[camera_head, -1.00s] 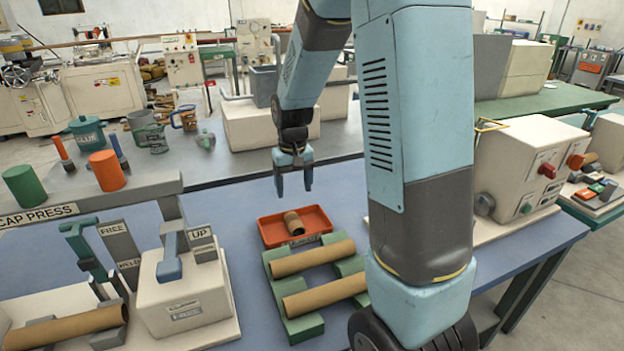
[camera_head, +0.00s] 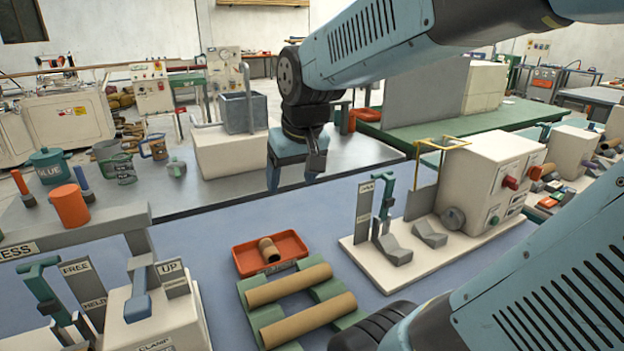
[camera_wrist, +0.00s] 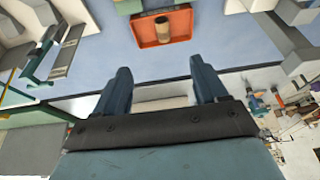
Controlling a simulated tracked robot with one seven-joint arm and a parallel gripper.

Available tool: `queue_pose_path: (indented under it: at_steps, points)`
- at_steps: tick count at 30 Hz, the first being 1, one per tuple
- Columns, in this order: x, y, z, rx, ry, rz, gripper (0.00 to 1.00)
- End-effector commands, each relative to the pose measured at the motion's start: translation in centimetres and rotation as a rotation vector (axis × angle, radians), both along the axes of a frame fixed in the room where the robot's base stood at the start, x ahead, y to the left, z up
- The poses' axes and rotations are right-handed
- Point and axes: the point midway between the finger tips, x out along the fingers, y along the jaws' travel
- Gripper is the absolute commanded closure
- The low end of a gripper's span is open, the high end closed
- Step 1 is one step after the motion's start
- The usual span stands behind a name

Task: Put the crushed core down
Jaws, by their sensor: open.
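The crushed core (camera_head: 268,248) is a short brown cardboard tube lying in the orange tray (camera_head: 296,239) on the blue table. In the wrist view the core (camera_wrist: 162,28) sits in the tray (camera_wrist: 183,21) beyond my fingertips. My gripper (camera_head: 296,186) is open and empty, fingers pointing down, above the back part of the blue table. It is behind the tray and to its right, well clear of the core. In the wrist view my two blue fingers (camera_wrist: 158,78) stand apart with nothing between them.
A green rack (camera_head: 286,309) with two long brown tubes stands in front of the tray. A cream base with levers (camera_head: 405,246) and a cream machine (camera_head: 490,180) stand to the right. A clamp unit (camera_head: 150,325) is at the front left. The blue table behind the tray is bare.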

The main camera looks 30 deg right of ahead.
Motion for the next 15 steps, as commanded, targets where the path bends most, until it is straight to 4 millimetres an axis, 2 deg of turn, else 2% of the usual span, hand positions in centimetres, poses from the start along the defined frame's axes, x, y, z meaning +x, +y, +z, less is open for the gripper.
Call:
queue_pose_path:
  at_steps: [3, 9, 15]
  points:
    - [-2.5, -0.1, 1.2, -0.005, -0.047, -0.002, 0.28]
    - [-5.7, -0.1, 2.2, -0.014, -0.106, -0.004, 0.28]
    - [-7.2, -0.5, 2.5, -0.019, -0.132, -0.005, 0.28]
